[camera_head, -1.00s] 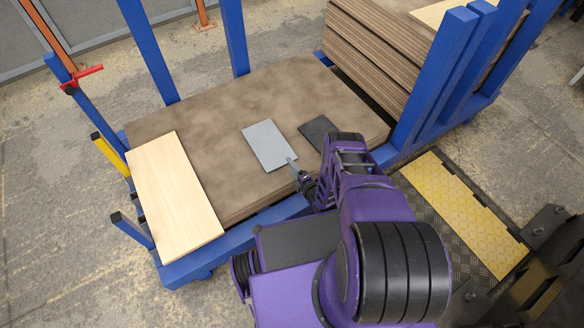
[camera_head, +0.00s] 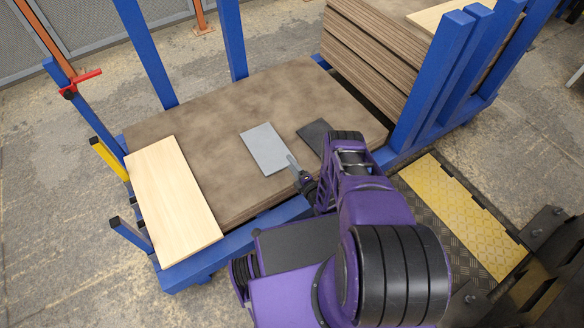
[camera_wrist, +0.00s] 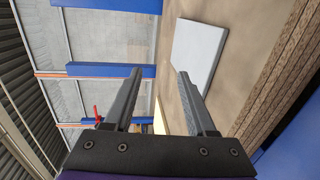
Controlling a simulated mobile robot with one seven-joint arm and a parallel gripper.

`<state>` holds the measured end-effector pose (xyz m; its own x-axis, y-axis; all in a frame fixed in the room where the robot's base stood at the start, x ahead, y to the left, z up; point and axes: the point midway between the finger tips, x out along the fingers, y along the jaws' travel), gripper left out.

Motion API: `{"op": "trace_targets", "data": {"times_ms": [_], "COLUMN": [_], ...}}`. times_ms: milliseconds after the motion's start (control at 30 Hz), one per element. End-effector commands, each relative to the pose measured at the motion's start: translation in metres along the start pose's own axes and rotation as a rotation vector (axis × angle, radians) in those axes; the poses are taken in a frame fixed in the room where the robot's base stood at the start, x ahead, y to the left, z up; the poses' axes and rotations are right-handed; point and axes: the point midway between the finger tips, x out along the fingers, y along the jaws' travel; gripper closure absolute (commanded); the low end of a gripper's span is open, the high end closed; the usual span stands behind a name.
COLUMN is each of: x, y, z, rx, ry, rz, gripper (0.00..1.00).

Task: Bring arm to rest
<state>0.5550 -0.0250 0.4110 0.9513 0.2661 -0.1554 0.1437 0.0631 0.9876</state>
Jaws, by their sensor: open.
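My gripper (camera_head: 293,163) is open and empty, near the front edge of the brown board stack in the head view. In the wrist view its two fingers (camera_wrist: 160,72) stand apart with nothing between them. A grey board (camera_head: 265,149) lies flat on the brown stack (camera_head: 200,115), just beyond the gripper and apart from it. It also shows in the wrist view (camera_wrist: 198,52). A dark board (camera_head: 315,133) lies to its right, partly hidden by my arm. A pale wooden board (camera_head: 172,199) lies at the left end of the stack.
A blue frame with upright posts (camera_head: 236,40) surrounds the stack. More brown boards (camera_head: 365,45) are piled at the back right. A yellow ramp plate (camera_head: 465,215) lies on the floor at right. A red handle (camera_head: 80,82) sits on the left post.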

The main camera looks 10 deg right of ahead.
Motion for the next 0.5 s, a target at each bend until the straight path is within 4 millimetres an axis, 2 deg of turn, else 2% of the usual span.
{"op": "trace_targets", "data": {"times_ms": [33, 367, 500], "x": [-0.0588, -0.0605, -0.0539], "y": [-0.0499, -0.0497, -0.0488], "z": [-0.0076, -0.0079, -0.0079], "rx": [0.022, 0.022, 0.021], "ry": [0.013, 0.014, 0.015], "rz": [-0.130, -0.128, -0.128], "gripper": [0.44, 0.44, 0.44]}}
